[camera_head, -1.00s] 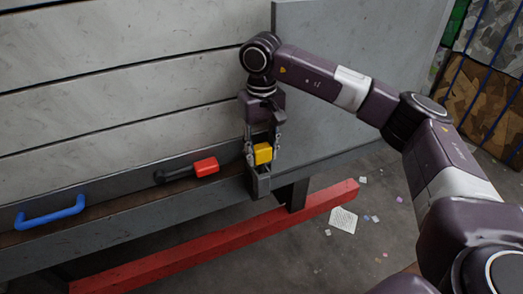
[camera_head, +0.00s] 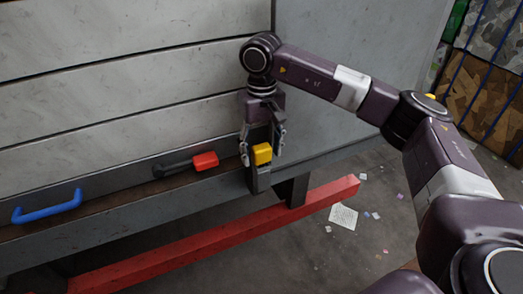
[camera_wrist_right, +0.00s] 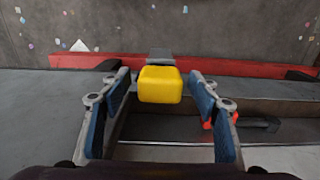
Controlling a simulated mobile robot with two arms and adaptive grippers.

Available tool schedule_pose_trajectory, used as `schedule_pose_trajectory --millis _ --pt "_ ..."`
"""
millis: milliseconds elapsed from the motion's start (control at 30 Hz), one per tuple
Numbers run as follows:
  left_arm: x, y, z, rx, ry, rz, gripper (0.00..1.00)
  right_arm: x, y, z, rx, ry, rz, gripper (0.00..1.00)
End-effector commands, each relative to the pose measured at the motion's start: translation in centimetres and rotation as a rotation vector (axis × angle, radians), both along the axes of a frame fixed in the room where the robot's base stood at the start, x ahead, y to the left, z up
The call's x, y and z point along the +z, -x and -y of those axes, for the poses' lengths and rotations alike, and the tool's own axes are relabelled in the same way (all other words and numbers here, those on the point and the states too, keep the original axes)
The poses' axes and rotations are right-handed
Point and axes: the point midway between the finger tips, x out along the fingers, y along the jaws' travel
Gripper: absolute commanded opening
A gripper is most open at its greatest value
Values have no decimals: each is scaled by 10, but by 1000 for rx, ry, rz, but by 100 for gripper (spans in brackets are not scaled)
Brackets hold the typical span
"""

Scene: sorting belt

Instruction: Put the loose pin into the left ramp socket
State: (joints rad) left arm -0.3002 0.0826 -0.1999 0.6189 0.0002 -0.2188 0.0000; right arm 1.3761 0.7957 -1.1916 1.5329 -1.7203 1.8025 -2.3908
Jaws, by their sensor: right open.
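A pin with a yellow block head (camera_head: 262,154) stands at a dark grey socket (camera_head: 258,181) on the front edge of the ledge. How deep its shaft sits is hidden. My right gripper (camera_head: 262,152) is open around the yellow head, pointing down. In the right wrist view, the yellow head (camera_wrist_right: 160,85) is between the blue-padded fingers (camera_wrist_right: 160,103), with a gap on each side. A grey part of the socket (camera_wrist_right: 160,56) shows behind it. My left gripper is out of view.
A black handle with a red end (camera_head: 204,161) lies on the ledge to the left of the socket. A blue handle (camera_head: 47,206) is farther left. A red beam (camera_head: 200,238) runs below. Pale slats rise behind, and scraps litter the floor.

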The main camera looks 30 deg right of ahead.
Motion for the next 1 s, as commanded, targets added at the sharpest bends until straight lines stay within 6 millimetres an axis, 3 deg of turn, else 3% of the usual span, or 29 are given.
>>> schedule_pose_trajectory --millis 167,600,800,1000 --pt "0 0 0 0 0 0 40 18 -1 0 0 -1 4 56" --pt "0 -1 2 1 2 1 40 105 -1 0 0 -1 5 56" --pt "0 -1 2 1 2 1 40 119 0 -1 1 -1 2 56" --pt "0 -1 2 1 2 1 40 121 0 0 1 0 1 56"
